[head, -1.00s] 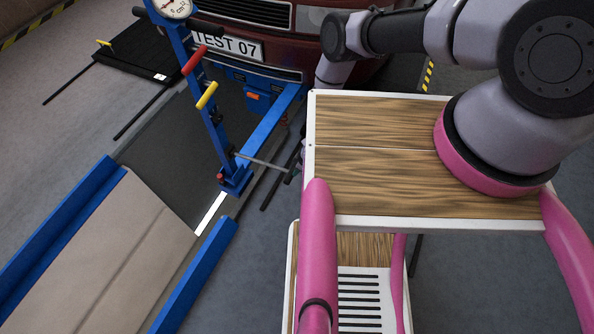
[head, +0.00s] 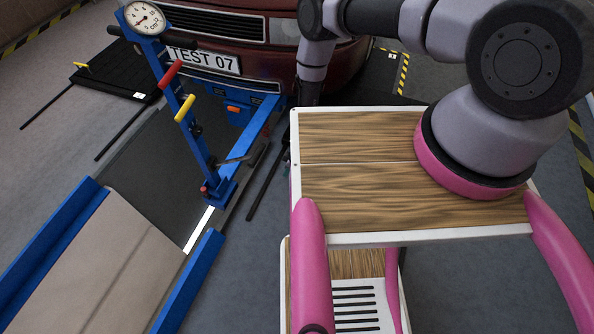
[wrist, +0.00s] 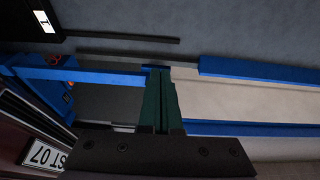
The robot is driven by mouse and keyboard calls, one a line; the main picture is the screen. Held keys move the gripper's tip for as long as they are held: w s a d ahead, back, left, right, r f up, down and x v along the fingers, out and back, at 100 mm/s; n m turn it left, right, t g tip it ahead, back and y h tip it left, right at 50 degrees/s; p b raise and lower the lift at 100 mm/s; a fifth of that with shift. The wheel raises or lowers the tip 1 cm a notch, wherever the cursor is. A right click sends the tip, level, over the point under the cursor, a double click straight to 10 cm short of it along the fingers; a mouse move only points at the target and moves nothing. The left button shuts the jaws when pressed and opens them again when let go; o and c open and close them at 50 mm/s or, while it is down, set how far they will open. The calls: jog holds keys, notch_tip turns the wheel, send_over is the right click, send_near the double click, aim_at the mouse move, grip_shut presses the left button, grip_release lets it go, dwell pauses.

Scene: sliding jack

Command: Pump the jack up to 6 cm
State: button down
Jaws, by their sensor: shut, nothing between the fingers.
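The jack is a blue post (head: 205,150) with a blue beam (head: 262,122) running toward the car's front. A round white dial (head: 145,18) tops the post; its reading is too small to tell. A red-gripped lever (head: 171,74) and a yellow-gripped lever (head: 185,108) stick out from the post. A short dark lever (head: 237,160) sits low at its foot. In the wrist view, my gripper (wrist: 160,70) has its green fingers shut together and empty, in front of blue jack parts; whether it touches them I cannot tell. In the head view its fingertips are hidden.
A red car (head: 270,60) with plate TEST 07 (head: 203,59) stands behind the jack. Blue rails (head: 40,240) flank the beige ramp (head: 100,270). A black platform (head: 118,75) lies at the back left. Grey floor is open at far left.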

jog(key=d+r, duration=0.1)
jog(key=s+d+r, duration=0.1)
jog(key=d+r, duration=0.1)
jog(key=shift+s+d+r, duration=0.25)
jog(key=shift+d+r, duration=0.05)
dwell(0.7)
